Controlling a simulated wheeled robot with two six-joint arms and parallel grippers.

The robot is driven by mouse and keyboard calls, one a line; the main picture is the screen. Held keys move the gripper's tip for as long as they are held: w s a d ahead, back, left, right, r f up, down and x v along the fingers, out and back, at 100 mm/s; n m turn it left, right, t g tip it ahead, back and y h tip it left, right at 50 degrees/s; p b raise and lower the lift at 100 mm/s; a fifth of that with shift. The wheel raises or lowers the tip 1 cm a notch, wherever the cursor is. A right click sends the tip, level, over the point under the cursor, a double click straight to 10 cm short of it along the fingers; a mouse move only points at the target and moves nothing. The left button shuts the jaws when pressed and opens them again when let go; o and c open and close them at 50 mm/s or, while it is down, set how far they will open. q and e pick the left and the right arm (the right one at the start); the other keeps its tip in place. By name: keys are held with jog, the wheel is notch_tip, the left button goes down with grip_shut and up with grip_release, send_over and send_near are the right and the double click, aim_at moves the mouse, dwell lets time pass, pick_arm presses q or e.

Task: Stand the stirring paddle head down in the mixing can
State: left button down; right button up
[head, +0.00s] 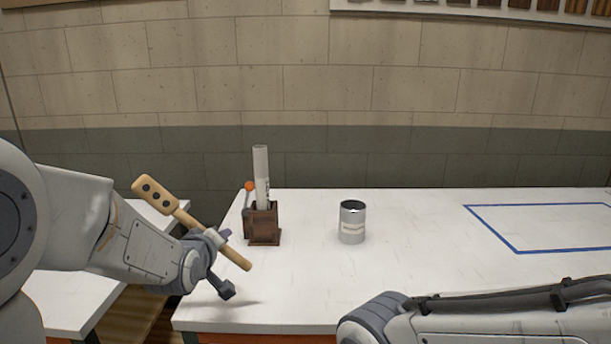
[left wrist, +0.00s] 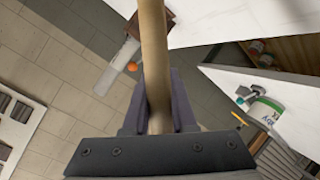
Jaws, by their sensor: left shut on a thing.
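The wooden stirring paddle (head: 186,216) is in my left gripper (head: 217,240), above the left end of the white table. It is tilted: its broad head with dark holes points up and to the left, and its plain handle end points down and to the right. In the left wrist view my left gripper (left wrist: 159,100) is shut on the round handle of the paddle (left wrist: 152,45). The mixing can (head: 352,224), grey metal with a pale label, stands upright on the table to the right, apart from the paddle. Its inside is barely visible. My right gripper is out of view.
A brown wooden holder (head: 264,228) with a tall white roll (head: 261,175) and an orange-tipped thing (head: 249,187) stands left of the can. A blue outline (head: 515,251) marks the table's right. A second white table (head: 70,288) is at left, across a gap. The table between holder and can is clear.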

pick_arm(q)
jog(key=shift+m+b, duration=0.9)
jog(key=shift+m, duration=3.6)
jog(key=m+b, duration=0.1)
jog(key=m, duration=0.8)
jog(key=shift+b, duration=0.4)
